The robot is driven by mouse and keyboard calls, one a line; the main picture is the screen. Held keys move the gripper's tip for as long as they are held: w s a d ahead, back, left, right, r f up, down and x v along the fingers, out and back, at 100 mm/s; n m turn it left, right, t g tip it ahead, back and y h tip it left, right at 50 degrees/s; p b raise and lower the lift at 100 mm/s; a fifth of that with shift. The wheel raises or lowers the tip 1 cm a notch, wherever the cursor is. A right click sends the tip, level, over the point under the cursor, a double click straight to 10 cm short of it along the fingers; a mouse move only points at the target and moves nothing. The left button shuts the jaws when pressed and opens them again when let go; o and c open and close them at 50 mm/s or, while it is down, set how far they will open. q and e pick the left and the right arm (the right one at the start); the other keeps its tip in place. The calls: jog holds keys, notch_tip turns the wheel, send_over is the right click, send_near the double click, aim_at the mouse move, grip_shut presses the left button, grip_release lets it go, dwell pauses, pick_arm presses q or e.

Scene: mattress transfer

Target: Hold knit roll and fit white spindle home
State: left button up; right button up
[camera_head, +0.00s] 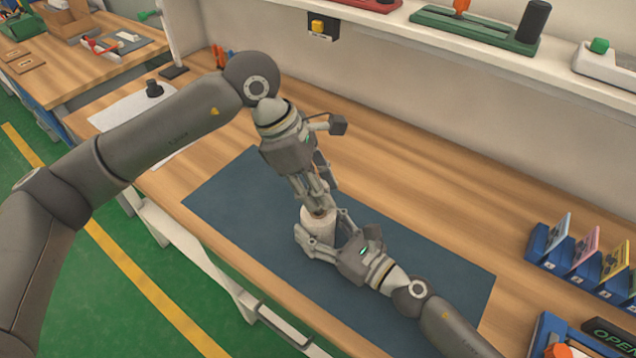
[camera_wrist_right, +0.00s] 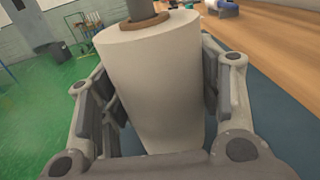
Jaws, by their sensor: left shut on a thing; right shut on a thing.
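The knit roll (camera_head: 317,224) is a pale cream cylinder standing roughly upright over the dark mat. My right gripper (camera_head: 326,237) is shut around its sides. In the right wrist view the roll (camera_wrist_right: 155,85) fills the space between the two fingers, with a brown ring (camera_wrist_right: 145,25) at its top. How deep the spindle sits cannot be seen.
The dark blue mat (camera_head: 235,200) lies on the wooden bench, mostly bare around the arms. Blue card holders (camera_head: 560,255) stand at the right. A shelf (camera_head: 400,30) with fixtures runs along the back.

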pick_arm(q)
jog(key=shift+f, duration=1.65)
jog(key=o, duration=1.2)
jog(key=shift+c, duration=0.2)
jog(key=v, duration=1.2)
pick_arm(e)
jog(key=o, duration=1)
